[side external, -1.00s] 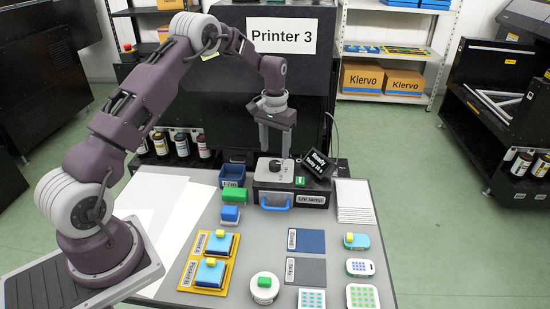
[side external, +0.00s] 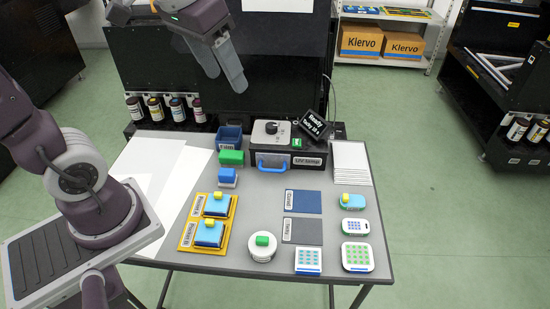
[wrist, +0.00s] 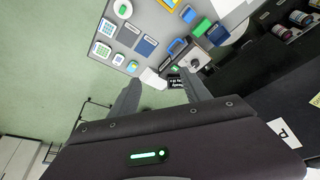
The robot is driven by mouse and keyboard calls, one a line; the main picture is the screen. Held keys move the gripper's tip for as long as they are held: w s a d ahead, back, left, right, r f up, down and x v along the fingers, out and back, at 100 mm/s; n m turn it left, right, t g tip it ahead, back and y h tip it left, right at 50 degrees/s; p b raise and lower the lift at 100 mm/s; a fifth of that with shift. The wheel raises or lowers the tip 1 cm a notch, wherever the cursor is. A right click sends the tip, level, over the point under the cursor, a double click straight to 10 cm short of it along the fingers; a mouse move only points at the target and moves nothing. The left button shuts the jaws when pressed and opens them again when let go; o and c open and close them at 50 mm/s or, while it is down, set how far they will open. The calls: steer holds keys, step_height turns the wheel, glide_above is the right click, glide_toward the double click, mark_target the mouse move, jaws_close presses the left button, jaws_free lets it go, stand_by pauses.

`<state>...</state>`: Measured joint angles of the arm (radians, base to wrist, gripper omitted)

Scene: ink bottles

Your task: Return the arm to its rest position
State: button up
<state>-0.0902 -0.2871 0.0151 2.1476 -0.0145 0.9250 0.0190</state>
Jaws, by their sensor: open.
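My gripper (side external: 227,78) is raised in the air in front of the dark printer, above and to the left of the UV lamp box. Its two fingers are apart with nothing between them, and it touches nothing on the table. In the wrist view the two fingers (wrist: 160,92) also stand apart and empty, pointing towards the table's edge. My upper arm links are cut off by the top and left of the side view. The UV lamp box (side external: 318,160) has a blue handle and a black dial on top.
The grey table (side external: 185,262) holds a yellow two-pocket fixture (side external: 187,236), blue and grey mats (side external: 303,202), a round white piece (side external: 263,247), several small pads and a blue bin (side external: 229,137). A small display (side external: 317,124) stands by the lamp. Ink bottles (side external: 155,109) line the printer's foot.

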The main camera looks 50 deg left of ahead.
steer(key=s+d+f+m+t, duration=0.1)
steer(key=s+d+f, duration=0.1)
steer(key=s, duration=0.9)
steer(key=shift+d+f+t, duration=0.25)
steer(key=shift+f+t, duration=0.05)
steer(key=shift+f, duration=0.05)
